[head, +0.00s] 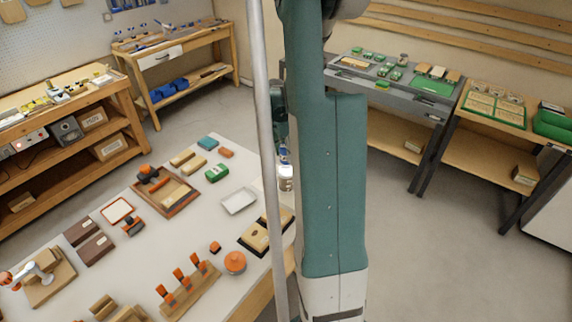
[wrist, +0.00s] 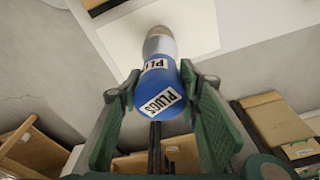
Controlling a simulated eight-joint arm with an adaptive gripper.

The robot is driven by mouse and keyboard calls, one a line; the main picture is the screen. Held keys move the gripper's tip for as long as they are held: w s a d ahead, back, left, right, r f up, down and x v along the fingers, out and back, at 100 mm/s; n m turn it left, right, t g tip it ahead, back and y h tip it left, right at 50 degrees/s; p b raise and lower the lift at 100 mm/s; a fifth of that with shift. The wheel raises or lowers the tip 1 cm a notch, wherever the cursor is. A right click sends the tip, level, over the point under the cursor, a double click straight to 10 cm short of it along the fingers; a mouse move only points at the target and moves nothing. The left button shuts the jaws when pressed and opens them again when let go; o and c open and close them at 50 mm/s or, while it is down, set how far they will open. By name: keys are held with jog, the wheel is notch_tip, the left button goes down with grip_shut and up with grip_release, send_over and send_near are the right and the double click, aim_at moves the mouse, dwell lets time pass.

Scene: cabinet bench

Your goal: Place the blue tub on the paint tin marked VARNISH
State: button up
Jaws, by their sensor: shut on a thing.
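The blue tub (wrist: 158,88) shows in the wrist view with PLUGS labels on its end and side. My gripper (wrist: 157,92) is shut on it, one finger on each side. A pale grey and brown tin (wrist: 159,42) shows directly beyond the tub, in line with it. In the head view, a small tin (head: 286,179) is at the table's right side, just below a bit of blue. I cannot read its marking, nor tell whether the tub touches it. My arm hides much of this spot in the head view.
The white table (head: 130,185) holds a shallow white tray (head: 238,201), a green box (head: 217,172), a wooden tray (head: 165,190) and an orange round pot (head: 235,262). Benches line the walls. Clear floor (head: 430,250) lies to the right.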

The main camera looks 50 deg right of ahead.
aim_at(283, 147)
jog(key=shift+f, duration=0.85)
jog(key=shift+f, duration=2.05)
jog(key=shift+f, duration=0.15)
jog(key=o, duration=0.9)
jog(key=shift+o, duration=0.2)
jog(key=shift+w+a+r, duration=0.1)
jog(key=shift+a+r, duration=0.2)
jog(key=shift+r, duration=1.75)
jog(key=shift+w+a+r, duration=0.15)
jog(key=shift+a+r, duration=0.1)
jog(key=shift+r, duration=1.75)
jog(key=shift+w+a+r, duration=0.1)
jog(key=shift+a+r, duration=0.2)
jog(key=shift+r, duration=1.75)
